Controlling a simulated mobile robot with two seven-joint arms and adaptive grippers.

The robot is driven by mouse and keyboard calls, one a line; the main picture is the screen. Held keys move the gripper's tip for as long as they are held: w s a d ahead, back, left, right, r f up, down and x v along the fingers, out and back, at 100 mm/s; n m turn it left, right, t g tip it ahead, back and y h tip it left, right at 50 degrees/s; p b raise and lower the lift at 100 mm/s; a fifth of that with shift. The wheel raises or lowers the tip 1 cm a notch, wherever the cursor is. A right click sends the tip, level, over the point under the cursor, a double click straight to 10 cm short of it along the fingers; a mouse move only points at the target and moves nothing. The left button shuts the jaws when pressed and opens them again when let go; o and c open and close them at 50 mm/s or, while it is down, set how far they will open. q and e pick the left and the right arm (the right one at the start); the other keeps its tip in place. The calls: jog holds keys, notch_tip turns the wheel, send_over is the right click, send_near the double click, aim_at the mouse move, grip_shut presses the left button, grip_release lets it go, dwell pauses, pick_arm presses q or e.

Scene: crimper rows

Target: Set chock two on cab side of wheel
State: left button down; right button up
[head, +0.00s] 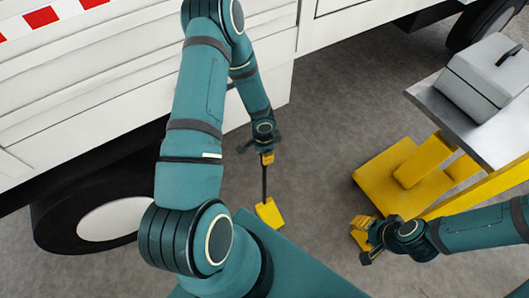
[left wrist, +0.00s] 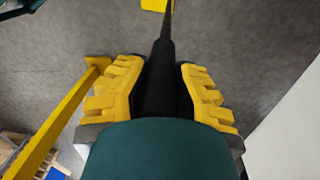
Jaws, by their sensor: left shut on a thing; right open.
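The chock is a yellow block (head: 269,212) at the lower end of a thin black handle (head: 264,184). My left gripper (head: 267,158) is shut on the upper part of this handle, which hangs down roughly upright. In the left wrist view the yellow finger pads of the left gripper (left wrist: 158,75) flank the black handle (left wrist: 164,45), with part of the yellow block (left wrist: 154,5) at the top edge. I cannot tell whether the block touches the floor. The truck wheel (head: 112,218) is at left, apart from the chock and partly hidden by my arm. My right gripper (head: 362,232) is open and empty.
The white truck body (head: 85,85) fills the upper left. A second wheel (head: 485,22) shows at top right. A yellow stand (head: 400,175) with a grey top (head: 440,105) and a grey box (head: 482,75) is at right. Bare floor (head: 315,150) lies between truck and stand.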

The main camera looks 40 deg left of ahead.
pick_arm(q)
jog(key=shift+f+b, duration=0.35)
jog(key=shift+f, duration=1.1)
jog(key=shift+f, duration=0.15)
jog(key=c, duration=0.9)
grip_release()
jog(key=shift+c, duration=0.2)
